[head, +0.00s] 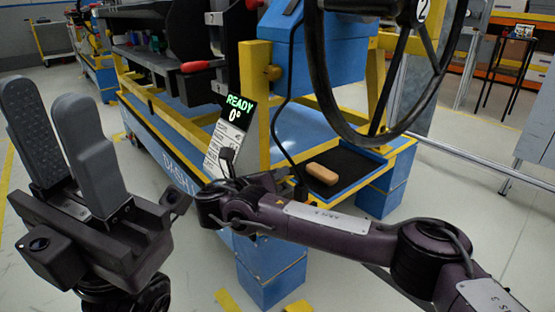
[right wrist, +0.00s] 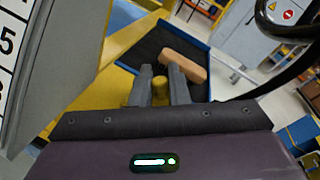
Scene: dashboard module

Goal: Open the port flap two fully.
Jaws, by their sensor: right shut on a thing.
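I cannot pick out port flap two with certainty in either view. In the right wrist view my right gripper (right wrist: 160,76) is shut on a small yellow knob-like piece (right wrist: 160,92), which sits between its two grey fingers. What this piece is attached to is hidden behind the gripper body. In the head view my right arm reaches in from the right to the front corner of the yellow and blue frame, and its fingers are hidden. My left gripper (head: 48,108) is raised at the left, empty, with its grey fingers apart.
A dark tray (head: 345,160) with a tan block (head: 321,174) lies behind my right arm. A steering wheel (head: 383,120) overhangs it. A lit READY 0° display (head: 236,108) stands beside the yellow post (head: 254,100). Floor at the lower left is clear.

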